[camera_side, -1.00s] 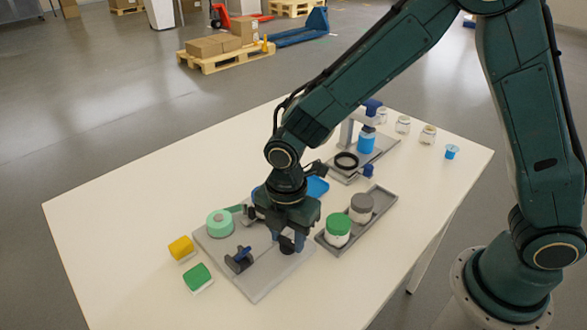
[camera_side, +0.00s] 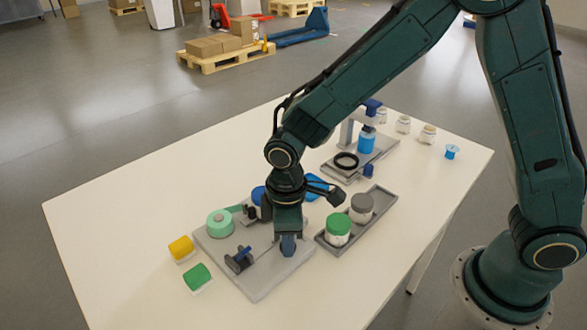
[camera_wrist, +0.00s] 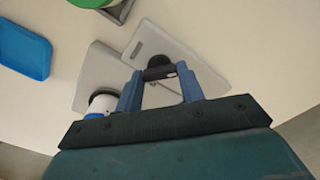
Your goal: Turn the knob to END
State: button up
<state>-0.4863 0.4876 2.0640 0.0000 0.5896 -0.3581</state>
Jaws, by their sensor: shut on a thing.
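The knob (camera_wrist: 159,70) is small and black and shows between my two blue fingers in the wrist view. It is beside a light grey plate with a slot (camera_wrist: 168,48). My gripper (camera_wrist: 160,76) is shut on the knob. In the side view my gripper (camera_side: 288,246) points straight down over the right part of a flat grey base plate (camera_side: 262,288), and it hides the knob there. No END mark can be read in either view, so the knob's setting cannot be told.
A mint-green round part (camera_side: 220,222) and a dark blue clamp-like part (camera_side: 240,260) stand on the base plate. Close on the right is a grey tray (camera_side: 384,204) with green-lidded (camera_side: 339,230) and grey-lidded (camera_side: 361,208) jars.

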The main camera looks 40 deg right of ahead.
jog(key=m, duration=1.3)
jog(key=shift+m, duration=0.4)
jog(key=m, duration=1.3)
jog(key=shift+m, duration=0.4)
jog(key=o, duration=1)
jog(key=shift+r, duration=0.15)
